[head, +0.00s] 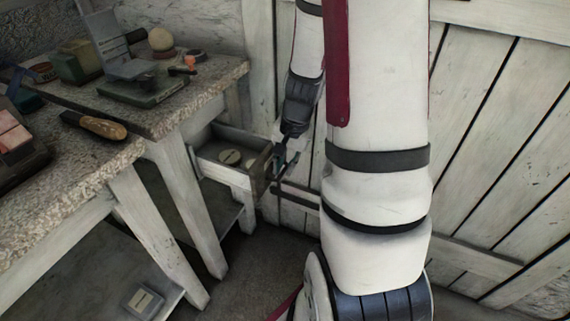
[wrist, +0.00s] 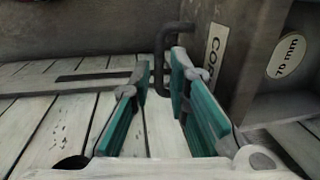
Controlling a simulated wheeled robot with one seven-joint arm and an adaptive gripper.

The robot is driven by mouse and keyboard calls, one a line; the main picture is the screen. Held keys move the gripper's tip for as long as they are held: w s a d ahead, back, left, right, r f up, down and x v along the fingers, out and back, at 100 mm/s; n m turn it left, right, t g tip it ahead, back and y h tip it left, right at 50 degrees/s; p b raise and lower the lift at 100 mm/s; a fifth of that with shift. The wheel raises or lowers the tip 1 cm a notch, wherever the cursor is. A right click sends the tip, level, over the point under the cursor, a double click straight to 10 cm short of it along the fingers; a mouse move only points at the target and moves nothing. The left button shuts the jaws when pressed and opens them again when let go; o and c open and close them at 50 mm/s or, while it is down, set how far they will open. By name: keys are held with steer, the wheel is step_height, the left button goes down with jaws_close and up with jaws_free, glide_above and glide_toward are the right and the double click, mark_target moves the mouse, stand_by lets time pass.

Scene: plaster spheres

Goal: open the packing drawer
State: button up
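The packing drawer (head: 262,171) stands pulled out from under the stone-topped bench in the head view. Pale round discs (head: 230,157) lie inside it. In the wrist view its grey front (wrist: 232,50) is at the right, with a partly hidden label starting "CO". A dark bar handle (wrist: 160,65) sticks out from that front. My gripper (wrist: 160,80) has its teal-padded fingers apart, with part of the handle between or just beyond the tips; I see small gaps beside it. In the head view my gripper (head: 287,160) is at the drawer front, small and partly dark.
A speckled bench top (head: 190,95) carries a green box (head: 143,88), a pale ball (head: 161,39) and other items. A wooden-handled tool (head: 95,124) lies at its edge. A white plank wall (head: 490,120) stands close behind my arm. A disc marked 70 mm (wrist: 286,56) shows inside the drawer.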

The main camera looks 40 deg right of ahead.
step_height(320, 180, up, 12)
steer(key=s, duration=0.2)
steer(key=shift+d, duration=0.35)
stand_by(0.4)
steer(key=s+a+r+n, duration=0.4)
steer(key=a, duration=0.4)
steer(key=s+a+r+n, duration=0.3)
steer(key=a+r, duration=0.1)
steer(key=a, duration=0.4)
steer(key=s+a+r+n+g, duration=0.1)
steer(key=s+a+n, duration=0.25)
steer(key=s, duration=0.35)
steer(key=s+a+n, duration=0.2)
steer(key=s+n, duration=0.2)
steer(key=s, duration=0.3)
step_height(320, 180, up, 28)
steer(key=t+p, duration=0.3)
steer(key=p, duration=2.3)
steer(key=shift+w+d+m+h, duration=0.15)
steer(key=shift+w+m+h, duration=0.05)
steer(key=shift+m+h, duration=0.2)
